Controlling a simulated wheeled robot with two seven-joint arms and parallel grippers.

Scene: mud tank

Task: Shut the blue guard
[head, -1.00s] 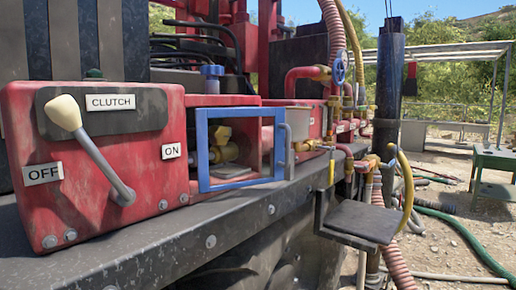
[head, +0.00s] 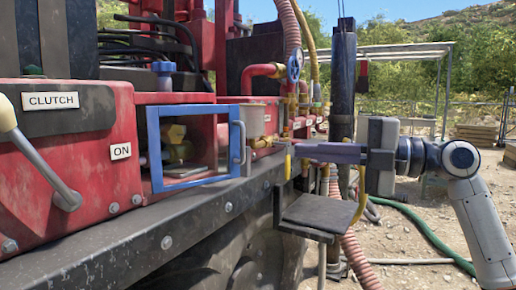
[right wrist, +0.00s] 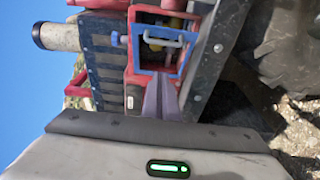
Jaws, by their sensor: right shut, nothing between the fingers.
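The blue guard (head: 153,150) is a rectangular blue frame in front of a red box with a brass valve (head: 175,140) inside. Its upright handle (head: 239,143) is on the right side. I cannot tell exactly how far it stands off the box. My right gripper (head: 296,150) is shut and empty, pointing left, to the right of the handle and apart from it. In the right wrist view, the shut fingers (right wrist: 160,80) point toward the guard's frame (right wrist: 132,50) and handle (right wrist: 163,41). My left gripper is not in view.
The clutch lever (head: 35,160) and red clutch housing stand at left. A dark ledge (head: 190,222) runs below the guard. A small dark platform (head: 318,214), a blue handwheel (head: 294,66) and hoses are near my right arm. Open ground lies at right.

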